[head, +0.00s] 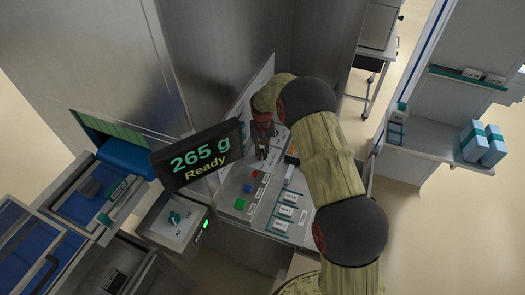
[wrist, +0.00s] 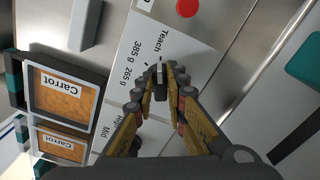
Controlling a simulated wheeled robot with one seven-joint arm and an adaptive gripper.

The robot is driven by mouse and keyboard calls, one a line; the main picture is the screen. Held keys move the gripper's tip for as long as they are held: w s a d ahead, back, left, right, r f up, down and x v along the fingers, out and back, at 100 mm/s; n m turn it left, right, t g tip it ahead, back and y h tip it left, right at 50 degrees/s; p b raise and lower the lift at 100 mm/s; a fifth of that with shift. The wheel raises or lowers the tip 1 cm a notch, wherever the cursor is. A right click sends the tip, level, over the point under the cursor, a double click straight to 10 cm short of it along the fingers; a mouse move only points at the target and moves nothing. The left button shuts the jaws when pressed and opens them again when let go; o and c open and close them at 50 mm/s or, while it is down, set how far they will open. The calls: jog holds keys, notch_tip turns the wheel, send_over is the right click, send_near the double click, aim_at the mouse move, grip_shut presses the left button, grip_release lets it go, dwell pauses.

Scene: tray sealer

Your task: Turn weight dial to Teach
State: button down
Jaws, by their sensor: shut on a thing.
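The weight dial (wrist: 160,82) is a dark narrow knob on a white panel in the wrist view. Printed labels beside it read Teach, 385 g and 265 g. My gripper (wrist: 158,80) is shut on the dial, one finger on each side of it. Which label the knob points to is hard to tell. In the head view my gripper (head: 262,148) reaches down to the control panel (head: 232,215), and it hides the dial there. The display (head: 197,155) reads 265 g, Ready.
A red button (wrist: 187,7) lies near the dial. Carrot packs (wrist: 68,92) stand beside the panel in the wrist view. The control panel also carries green (head: 240,204), blue and red buttons. A separate switch box (head: 175,218) with a teal knob stands left of it.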

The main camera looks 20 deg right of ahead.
aim_at(262, 153)
jog(key=shift+m, duration=0.4)
jog(key=c, duration=1.8)
grip_release()
notch_tip(262, 153, up, 12)
